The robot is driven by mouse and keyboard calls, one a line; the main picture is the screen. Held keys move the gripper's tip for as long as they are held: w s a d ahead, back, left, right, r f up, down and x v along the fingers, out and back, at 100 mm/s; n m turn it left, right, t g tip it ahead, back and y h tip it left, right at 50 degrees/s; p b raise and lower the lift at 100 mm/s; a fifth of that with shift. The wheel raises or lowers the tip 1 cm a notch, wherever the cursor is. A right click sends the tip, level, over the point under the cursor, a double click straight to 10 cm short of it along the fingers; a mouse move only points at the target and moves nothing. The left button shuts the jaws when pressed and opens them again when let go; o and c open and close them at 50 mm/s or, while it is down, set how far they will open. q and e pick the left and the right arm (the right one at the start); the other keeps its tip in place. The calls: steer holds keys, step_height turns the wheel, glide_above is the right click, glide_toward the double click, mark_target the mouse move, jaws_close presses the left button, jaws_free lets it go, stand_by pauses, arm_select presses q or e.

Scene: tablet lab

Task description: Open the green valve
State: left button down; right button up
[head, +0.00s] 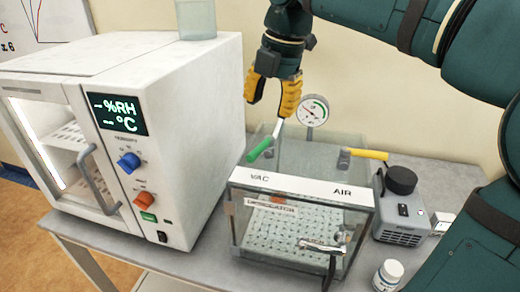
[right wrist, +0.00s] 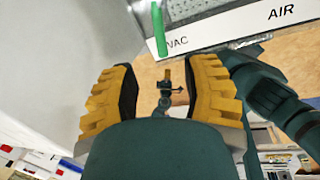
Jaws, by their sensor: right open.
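The green valve handle (head: 259,149) sits on the VAC side of a clear desiccator box (head: 236,232), with its grip pointing down and left in the head view. In the right wrist view the green handle (right wrist: 159,28) stands beyond the fingertips, near the VAC label. My right gripper (head: 270,106) is above and behind the green handle, pointing down. Its two yellow fingers are apart in the right wrist view (right wrist: 160,78), and they hold nothing that I can see. The handle appears clear of both fingers. My left gripper is out of view.
A yellow valve handle (head: 369,154) is on the AIR side. A round gauge (head: 313,110) rises behind the box, close to my right gripper. A white oven (head: 190,130) stands at left, a grey pump (head: 402,212) at right, and a small white bottle (head: 388,275) in front.

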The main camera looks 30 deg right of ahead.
mark_target(260, 148)
steer(key=f, duration=0.3)
steer(key=w+f+b, duration=0.1)
steer(key=f, duration=0.3)
steer(key=w+a+f+b, duration=0.1)
steer(key=f, duration=0.2)
steer(key=shift+f, duration=0.4)
jaws_close()
